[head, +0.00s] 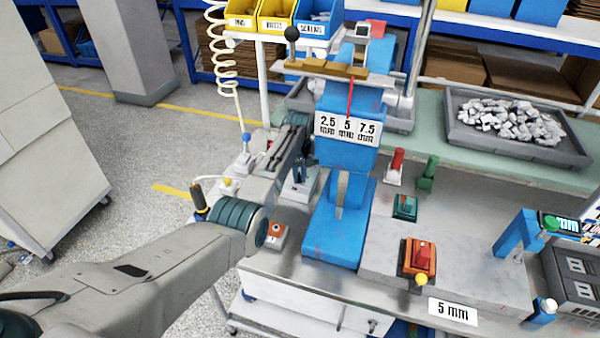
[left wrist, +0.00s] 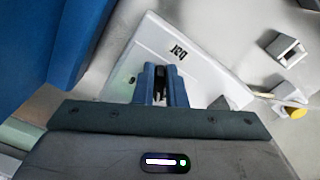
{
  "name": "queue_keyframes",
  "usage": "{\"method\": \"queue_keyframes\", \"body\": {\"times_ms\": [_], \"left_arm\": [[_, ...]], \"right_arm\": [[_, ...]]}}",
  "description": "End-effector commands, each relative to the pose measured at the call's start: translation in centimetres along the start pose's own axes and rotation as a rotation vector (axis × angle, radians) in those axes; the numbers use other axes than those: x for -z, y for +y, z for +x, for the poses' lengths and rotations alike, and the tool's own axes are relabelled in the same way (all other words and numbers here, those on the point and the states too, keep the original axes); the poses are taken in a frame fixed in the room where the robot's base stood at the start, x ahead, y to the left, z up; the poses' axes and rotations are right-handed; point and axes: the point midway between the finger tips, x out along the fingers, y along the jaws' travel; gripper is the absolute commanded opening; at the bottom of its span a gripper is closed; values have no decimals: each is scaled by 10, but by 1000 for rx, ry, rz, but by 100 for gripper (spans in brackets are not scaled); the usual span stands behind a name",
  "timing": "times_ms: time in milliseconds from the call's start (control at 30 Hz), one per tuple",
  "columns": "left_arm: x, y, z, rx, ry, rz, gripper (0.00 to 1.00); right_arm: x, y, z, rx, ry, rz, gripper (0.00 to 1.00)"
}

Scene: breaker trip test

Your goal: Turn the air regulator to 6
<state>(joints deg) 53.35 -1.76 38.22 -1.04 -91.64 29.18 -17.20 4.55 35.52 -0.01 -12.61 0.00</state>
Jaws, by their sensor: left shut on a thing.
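The air regulator shows in the left wrist view as a white plate (left wrist: 212,62) marked "bar", with a dark part between my fingers. My left gripper (left wrist: 163,84) has its two blue fingers shut on that dark part, which I take to be the regulator's knob. In the head view my left arm reaches in from the left, and my left gripper (head: 300,169) is at a small pale fixture left of the blue press. My right gripper is not in view.
A red and orange switch (head: 419,256) and a green block (head: 405,207) are on the bench to the right. A grey tray (head: 460,150) holds white pieces behind.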

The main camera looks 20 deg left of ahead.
Motion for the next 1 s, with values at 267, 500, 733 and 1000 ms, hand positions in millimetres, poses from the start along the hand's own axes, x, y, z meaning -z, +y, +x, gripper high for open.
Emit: {"method": "queue_keyframes", "body": {"times_ms": [267, 500, 733, 1000], "left_arm": [[1, -3, -4, 0, 2, 260, 0], [3, -6, -4, 0, 3, 488, 0], [4, -8, -3, 0, 3, 707, 0], [7, -10, -3, 0, 5, 957, 0]], "right_arm": [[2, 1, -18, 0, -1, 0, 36], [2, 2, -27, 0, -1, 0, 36], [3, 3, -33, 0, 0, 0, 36], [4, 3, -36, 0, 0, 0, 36]]}}
